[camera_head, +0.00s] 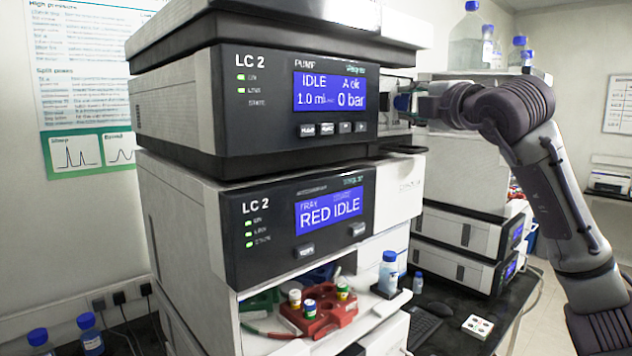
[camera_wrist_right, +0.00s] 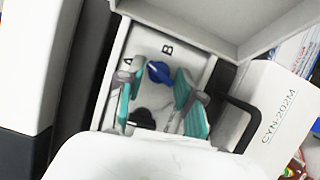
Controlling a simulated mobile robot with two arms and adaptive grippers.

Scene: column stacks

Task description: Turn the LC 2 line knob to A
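The line knob (camera_wrist_right: 158,73) is a small blue knob on a pale panel (camera_wrist_right: 150,45) inside a recessed bay. A label A is at its left and a label B just above it. I cannot tell clearly which letter it points at. My right gripper (camera_wrist_right: 157,90) is open, with one teal-padded finger on each side of the knob and gaps between. In the head view my right gripper (camera_head: 408,102) is at the right side of the upper LC 2 unit (camera_head: 285,130), partly hidden by it. My left gripper is out of view.
The bay's white walls stand close around the gripper. A black curved bar (camera_wrist_right: 242,122) and a box marked CYN-202M (camera_wrist_right: 283,115) lie at the right. Below the stack's screens are a red vial rack (camera_head: 318,318) and a blue-capped bottle (camera_head: 388,272).

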